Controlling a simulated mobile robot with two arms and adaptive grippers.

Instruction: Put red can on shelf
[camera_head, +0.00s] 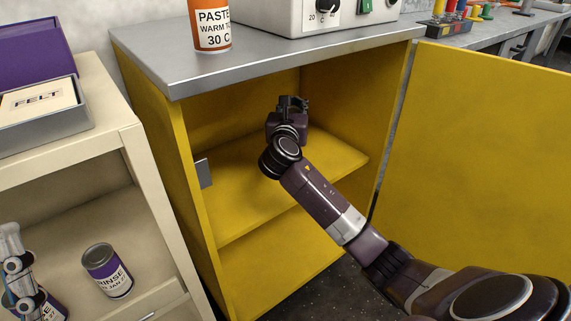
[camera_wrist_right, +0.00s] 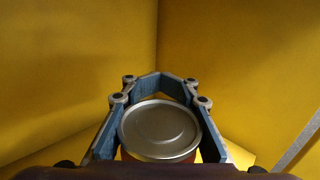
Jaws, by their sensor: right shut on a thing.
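My right gripper (camera_head: 292,102) is inside the yellow cabinet, above its shelf (camera_head: 335,154). In the right wrist view its fingers (camera_wrist_right: 160,100) close around a can (camera_wrist_right: 158,130) with a silver lid. Only a thin reddish strip of the can's side shows below the lid. In the head view the can is hidden behind my wrist. I cannot tell whether its base touches the shelf. My left gripper (camera_head: 14,268) shows partly at the lower left edge, beside a purple-labelled can (camera_head: 52,308); whether it grips anything is unclear.
An orange paste can (camera_head: 211,25) and a grey device (camera_head: 290,15) stand on the cabinet top (camera_head: 170,65). The yellow door (camera_head: 480,150) hangs open at right. A beige rack (camera_head: 95,150) at left holds a purple rinse can (camera_head: 108,270). The shelf front is clear.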

